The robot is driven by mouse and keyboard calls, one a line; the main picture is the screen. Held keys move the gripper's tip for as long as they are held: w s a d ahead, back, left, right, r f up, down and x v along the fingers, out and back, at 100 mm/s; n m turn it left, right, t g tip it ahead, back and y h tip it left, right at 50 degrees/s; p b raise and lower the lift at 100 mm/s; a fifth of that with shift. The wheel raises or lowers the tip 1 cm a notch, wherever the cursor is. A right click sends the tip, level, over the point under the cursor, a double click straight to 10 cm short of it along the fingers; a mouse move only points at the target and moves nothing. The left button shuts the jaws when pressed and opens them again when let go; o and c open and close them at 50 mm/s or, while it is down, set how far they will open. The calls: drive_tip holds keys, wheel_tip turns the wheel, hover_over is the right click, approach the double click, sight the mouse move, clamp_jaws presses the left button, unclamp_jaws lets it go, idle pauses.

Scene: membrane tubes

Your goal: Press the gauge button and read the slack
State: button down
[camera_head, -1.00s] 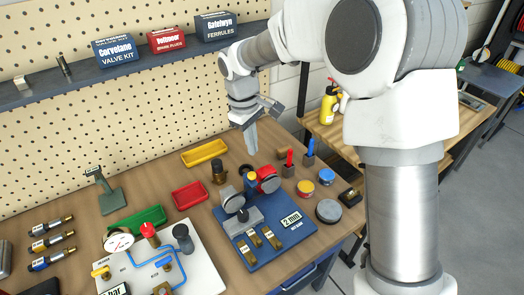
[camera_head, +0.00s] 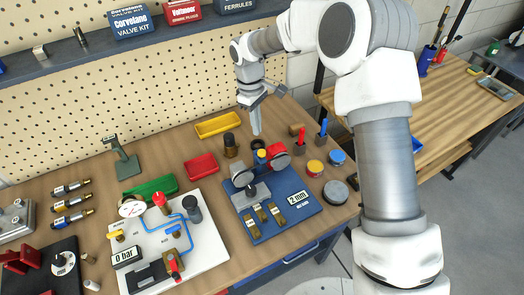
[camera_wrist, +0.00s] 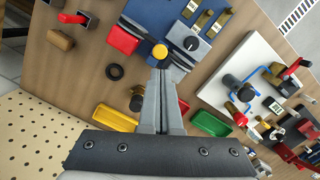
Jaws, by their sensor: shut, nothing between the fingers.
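A plate (camera_head: 298,197) on the board reads "2 mm", with smaller lettering below. My gripper (camera_head: 256,132) points down, shut and empty, just above and behind the button. In the wrist view the fingertips (camera_wrist: 159,71) are close to the button; contact cannot be told. I see no slack reading.
A white panel (camera_head: 205,256) with gauge, valves and a "0 bar" display stands left of the board. Yellow (camera_head: 218,125), red (camera_head: 201,167) and green (camera_head: 150,188) trays lie behind. A dark cylinder (camera_head: 230,150) stands near my gripper. Red and blue handles stand at right.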

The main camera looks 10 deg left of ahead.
drive_tip(key=shift+s+d+f+b, duration=0.1)
drive_tip(key=shift+d+f+b, duration=0.1)
drive_tip(key=shift+f+b, duration=1.2)
drive_tip(key=shift+s+d+f+b, duration=0.15)
drive_tip(key=shift+f+b, duration=0.55)
drive_tip(key=shift+f, duration=1.35)
drive_tip(key=shift+w, duration=0.1)
drive_tip(key=shift+f+b, duration=0.5)
drive_tip(key=shift+f, duration=0.2)
drive_tip(key=a, duration=0.1)
drive_tip(key=w+a+r+p, duration=0.1)
drive_tip(key=shift+w+a, duration=0.1)
drive_tip(key=shift+a, duration=0.25)
drive_tip(key=shift+r, duration=0.1)
wheel_tip(320, 180, up, 17)
drive_tip(key=b, duration=0.1)
hover_over(260, 151)
drive_tip(key=w+a, duration=0.2)
drive_tip(key=a, duration=0.3)
drive_tip(key=shift+d+r, duration=0.1)
drive_tip(key=shift+d, duration=0.1)
